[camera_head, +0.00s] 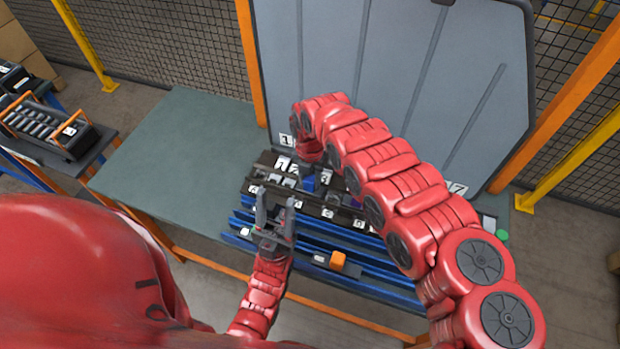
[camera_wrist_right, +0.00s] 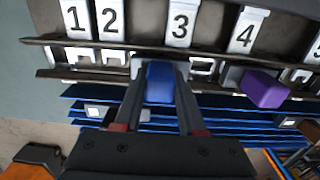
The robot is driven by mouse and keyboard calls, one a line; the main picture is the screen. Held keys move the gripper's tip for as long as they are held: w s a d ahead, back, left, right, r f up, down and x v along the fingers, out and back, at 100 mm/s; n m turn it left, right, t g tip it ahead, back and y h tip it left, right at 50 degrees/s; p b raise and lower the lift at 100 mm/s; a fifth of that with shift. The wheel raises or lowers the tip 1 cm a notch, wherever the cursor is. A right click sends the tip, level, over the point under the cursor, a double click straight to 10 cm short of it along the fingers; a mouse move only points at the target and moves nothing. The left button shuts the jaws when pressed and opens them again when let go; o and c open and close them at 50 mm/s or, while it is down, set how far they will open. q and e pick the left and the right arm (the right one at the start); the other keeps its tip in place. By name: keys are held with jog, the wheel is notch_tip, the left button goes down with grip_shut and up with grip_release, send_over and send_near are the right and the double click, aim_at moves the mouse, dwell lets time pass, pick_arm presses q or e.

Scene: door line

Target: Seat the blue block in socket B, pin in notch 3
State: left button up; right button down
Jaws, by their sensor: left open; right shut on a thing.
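The blue block (camera_wrist_right: 160,84) is between the two fingers of my right gripper (camera_wrist_right: 161,96), in the right wrist view. It is at the dark rack (camera_wrist_right: 60,55), below the plate marked 3 (camera_wrist_right: 180,24). The block also shows small in the head view (camera_head: 308,184), beside my right arm. I cannot tell whether it is in a socket or only in front of one. Its pin and the notches cannot be made out, and no letter B is readable. My left gripper (camera_head: 275,204) is open and empty, in front of the rack.
A purple block (camera_wrist_right: 265,89) sits to the right, below the plate marked 4 (camera_wrist_right: 246,30). Blue rails (camera_head: 330,262) with an orange block (camera_head: 338,261) run along the front. The green tabletop (camera_head: 180,150) is clear at left. A grey panel (camera_head: 400,70) stands behind.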

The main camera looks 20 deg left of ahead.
jog(key=shift+c, duration=2)
grip_release()
notch_tip(320, 180, up, 17)
jog(key=b, duration=0.4)
jog(key=shift+r+b, duration=0.2)
jog(key=shift+b, duration=0.2)
